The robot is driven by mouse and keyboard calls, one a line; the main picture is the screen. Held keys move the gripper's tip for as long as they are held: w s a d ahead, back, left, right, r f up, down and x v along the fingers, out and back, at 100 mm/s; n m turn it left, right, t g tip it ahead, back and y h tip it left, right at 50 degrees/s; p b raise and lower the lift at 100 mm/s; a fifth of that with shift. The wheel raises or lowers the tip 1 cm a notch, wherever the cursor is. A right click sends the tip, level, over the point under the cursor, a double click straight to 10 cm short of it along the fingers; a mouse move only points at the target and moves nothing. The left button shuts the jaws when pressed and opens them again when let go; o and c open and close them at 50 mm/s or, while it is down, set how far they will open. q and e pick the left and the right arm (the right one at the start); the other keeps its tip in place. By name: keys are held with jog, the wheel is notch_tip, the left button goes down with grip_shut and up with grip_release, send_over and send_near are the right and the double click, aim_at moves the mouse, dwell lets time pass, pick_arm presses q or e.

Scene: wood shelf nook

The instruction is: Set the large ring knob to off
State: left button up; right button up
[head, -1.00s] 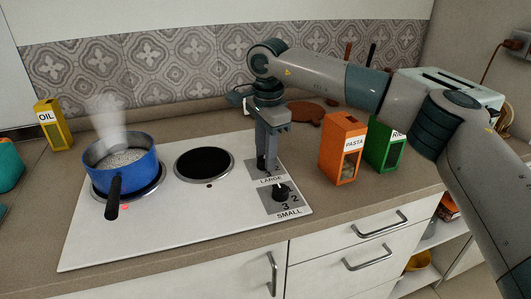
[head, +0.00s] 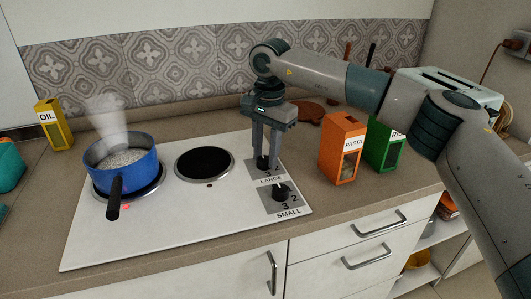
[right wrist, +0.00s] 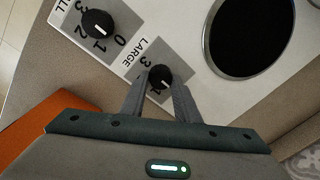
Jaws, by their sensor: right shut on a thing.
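The large ring knob (right wrist: 160,77) is a round black knob beside the LARGE label on a grey panel of the white cooktop. My right gripper (right wrist: 160,92) points down and is shut on this knob, one finger on each side. In the head view my right gripper (head: 266,163) hides most of the large knob (head: 262,162). A finger covers part of its number scale, so its setting cannot be read. The small ring knob (head: 281,192), nearer the front, is free; it also shows in the right wrist view (right wrist: 98,24). My left gripper is out of view.
A steaming blue pot (head: 122,170) sits on the left ring, with a red light (head: 126,206) lit by it. The other ring (head: 204,164) is bare. An orange pasta box (head: 342,150) and a green box (head: 384,148) stand right of my gripper.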

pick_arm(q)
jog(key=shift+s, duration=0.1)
pick_arm(e)
jog(key=shift+w+r, duration=0.1)
jog(key=o, duration=0.9)
jog(key=shift+o, duration=0.7)
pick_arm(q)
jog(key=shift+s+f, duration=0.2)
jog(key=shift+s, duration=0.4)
pick_arm(e)
jog(key=shift+r, duration=0.5)
notch_tip(320, 180, up, 9)
notch_tip(320, 180, up, 7)
send_over(267, 159)
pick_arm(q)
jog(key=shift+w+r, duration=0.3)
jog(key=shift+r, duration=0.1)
pick_arm(e)
jog(key=shift+d+r, duration=0.15)
jog(key=shift+d, duration=0.1)
